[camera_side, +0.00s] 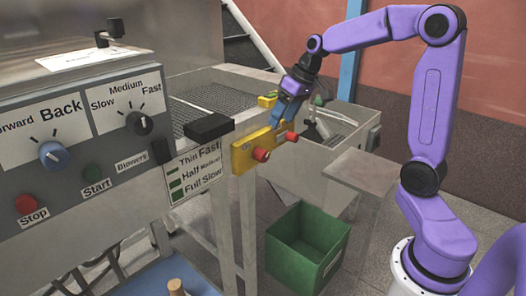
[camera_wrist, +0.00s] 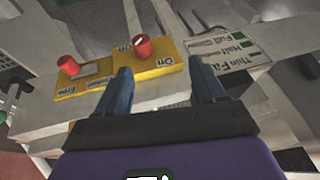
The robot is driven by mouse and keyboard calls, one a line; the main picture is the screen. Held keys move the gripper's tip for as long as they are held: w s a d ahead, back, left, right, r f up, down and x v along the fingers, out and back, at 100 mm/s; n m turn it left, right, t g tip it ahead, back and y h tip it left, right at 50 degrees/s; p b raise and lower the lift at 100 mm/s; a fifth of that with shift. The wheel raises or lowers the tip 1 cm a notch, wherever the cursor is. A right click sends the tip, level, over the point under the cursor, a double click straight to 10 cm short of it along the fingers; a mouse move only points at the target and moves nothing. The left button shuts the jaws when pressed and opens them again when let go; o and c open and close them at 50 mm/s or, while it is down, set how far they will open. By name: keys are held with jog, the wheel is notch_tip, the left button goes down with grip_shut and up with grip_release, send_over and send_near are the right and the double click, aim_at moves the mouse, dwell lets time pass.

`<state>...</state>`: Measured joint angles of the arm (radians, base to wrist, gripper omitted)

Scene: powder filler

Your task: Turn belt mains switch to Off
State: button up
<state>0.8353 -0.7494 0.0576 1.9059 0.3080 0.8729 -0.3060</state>
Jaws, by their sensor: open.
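Two red knobs sit on a yellow switch plate (camera_side: 243,156) at the machine's front corner, the nearer knob (camera_side: 262,155) and the farther knob (camera_side: 291,136). In the wrist view, the right knob (camera_wrist: 142,47) is on a yellow plate (camera_wrist: 165,62) with an "On" label and another label partly hidden. The left knob (camera_wrist: 68,65) is on a yellow part with a label I read as "Free". Which way the knobs are turned is unclear. My gripper (camera_side: 279,113) is open and empty, above and near the plate; its blue fingers (camera_wrist: 162,84) are apart from the knobs.
A control panel (camera_side: 60,185) with dials and buttons stands at left. A black block (camera_side: 209,126) juts out beside the yellow plate, above a "Thin Fast" sign (camera_side: 195,172). A green bin (camera_side: 308,247) is on the floor below. A metal trough (camera_side: 325,150) lies behind the gripper.

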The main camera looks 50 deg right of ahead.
aim_at(263, 150)
jog(key=w+d+m, duration=0.1)
jog(key=w+d, duration=0.1)
jog(key=d, duration=0.2)
jog(key=shift+t, duration=0.3)
jog(key=x, duration=1.6)
jog(key=shift+w+f, duration=0.1)
jog(key=shift+f, duration=0.3)
jog(key=c, duration=1)
